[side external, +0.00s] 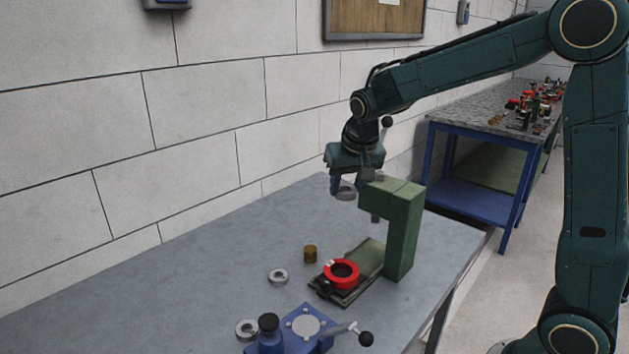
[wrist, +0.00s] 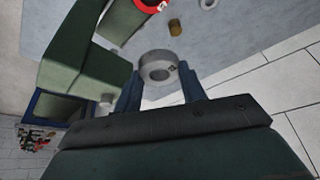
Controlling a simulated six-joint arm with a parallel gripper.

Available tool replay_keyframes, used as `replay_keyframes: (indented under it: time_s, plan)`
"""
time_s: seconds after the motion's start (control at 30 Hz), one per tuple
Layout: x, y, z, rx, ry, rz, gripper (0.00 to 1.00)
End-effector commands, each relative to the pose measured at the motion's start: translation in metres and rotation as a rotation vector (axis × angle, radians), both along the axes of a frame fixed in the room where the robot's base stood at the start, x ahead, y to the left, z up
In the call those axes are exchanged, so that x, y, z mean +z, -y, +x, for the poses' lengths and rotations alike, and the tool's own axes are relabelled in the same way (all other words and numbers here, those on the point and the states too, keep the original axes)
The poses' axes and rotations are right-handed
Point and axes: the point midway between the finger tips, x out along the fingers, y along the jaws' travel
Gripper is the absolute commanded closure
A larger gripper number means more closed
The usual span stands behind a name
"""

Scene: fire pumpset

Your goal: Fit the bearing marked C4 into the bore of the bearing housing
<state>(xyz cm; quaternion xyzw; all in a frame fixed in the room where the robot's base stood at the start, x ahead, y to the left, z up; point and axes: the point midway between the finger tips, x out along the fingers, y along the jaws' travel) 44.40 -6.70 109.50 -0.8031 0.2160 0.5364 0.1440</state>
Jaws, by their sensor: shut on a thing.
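My gripper (side external: 343,186) is shut on a grey ring-shaped bearing (side external: 346,194), held above the table behind the green press. In the wrist view the bearing (wrist: 158,67) sits between the two blue fingers of my gripper (wrist: 158,84), its hole visible. A small dark mark shows on its side, too small to read. The red ring-shaped housing (side external: 341,274) rests on the press bed, its bore facing up, apart from my gripper. Only part of the red housing (wrist: 150,4) shows at the top of the wrist view.
The green press frame (side external: 404,232) rises beside the housing, close to my gripper. A brass cylinder (side external: 310,254) and two loose grey rings (side external: 278,276) (side external: 247,330) lie on the table. A blue fixture with a lever (side external: 300,328) stands in front. The table's left side is clear.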

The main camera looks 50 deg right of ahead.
Motion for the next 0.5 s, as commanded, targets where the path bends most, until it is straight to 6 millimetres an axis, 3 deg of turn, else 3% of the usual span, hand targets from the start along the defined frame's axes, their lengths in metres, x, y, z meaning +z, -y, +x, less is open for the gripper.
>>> replay_keyframes:
  time_s: [0.17,0.5]
  plan:
    - [-0.014,0.000,0.000,0.001,-0.003,0.000,0.88]
    - [-0.075,0.000,-0.001,0.002,-0.006,0.000,0.88]
